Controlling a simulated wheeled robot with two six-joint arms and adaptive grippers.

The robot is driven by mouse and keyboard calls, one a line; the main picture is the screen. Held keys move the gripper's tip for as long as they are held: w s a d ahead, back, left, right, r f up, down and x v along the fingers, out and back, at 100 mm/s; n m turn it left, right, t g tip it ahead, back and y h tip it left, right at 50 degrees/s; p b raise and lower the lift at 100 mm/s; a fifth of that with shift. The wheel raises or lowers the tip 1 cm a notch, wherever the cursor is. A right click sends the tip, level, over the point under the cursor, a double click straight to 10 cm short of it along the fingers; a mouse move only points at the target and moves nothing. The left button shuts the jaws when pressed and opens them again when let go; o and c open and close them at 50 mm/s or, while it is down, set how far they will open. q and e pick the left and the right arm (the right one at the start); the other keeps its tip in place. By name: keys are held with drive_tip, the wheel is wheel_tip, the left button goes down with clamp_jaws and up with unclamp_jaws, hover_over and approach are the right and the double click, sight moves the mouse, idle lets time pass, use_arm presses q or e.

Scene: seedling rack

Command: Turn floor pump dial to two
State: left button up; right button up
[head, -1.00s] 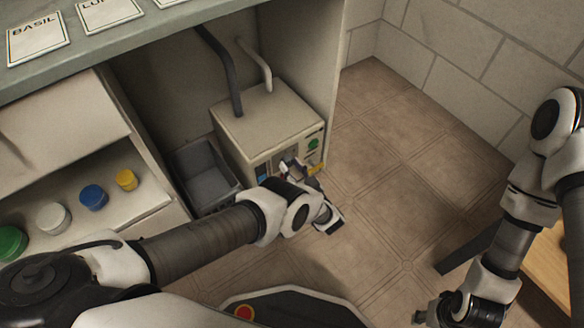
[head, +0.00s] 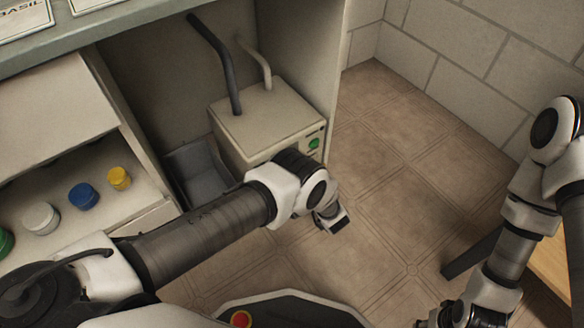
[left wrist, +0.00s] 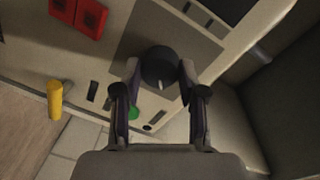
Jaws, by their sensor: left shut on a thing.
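The floor pump is a beige box (head: 265,115) on the floor under the counter. Its front is mostly hidden by my left arm in the head view. In the left wrist view, a round black dial (left wrist: 158,66) with a pale pointer line sits on a dark grey panel. My left gripper (left wrist: 158,82) is shut on the dial, one finger on each side. Dark marks and a green spot (left wrist: 133,113) lie near the fingers; I cannot read any numbers. My right gripper (head: 441,316) is partly in view at the bottom of the head view, its fingers unclear.
A grey bin (head: 196,172) stands left of the pump. Two hoses rise from the pump's top. A yellow lever (left wrist: 54,98) and red squares (left wrist: 91,18) are on the pump's face. Coloured jars (head: 83,196) stand on a shelf at left.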

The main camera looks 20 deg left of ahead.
use_arm(q)
drive_tip(key=shift+w+a+r+m, duration=0.1)
drive_tip(key=shift+m, duration=0.4)
drive_tip(key=o, duration=1.1)
drive_tip(key=shift+o, duration=0.3)
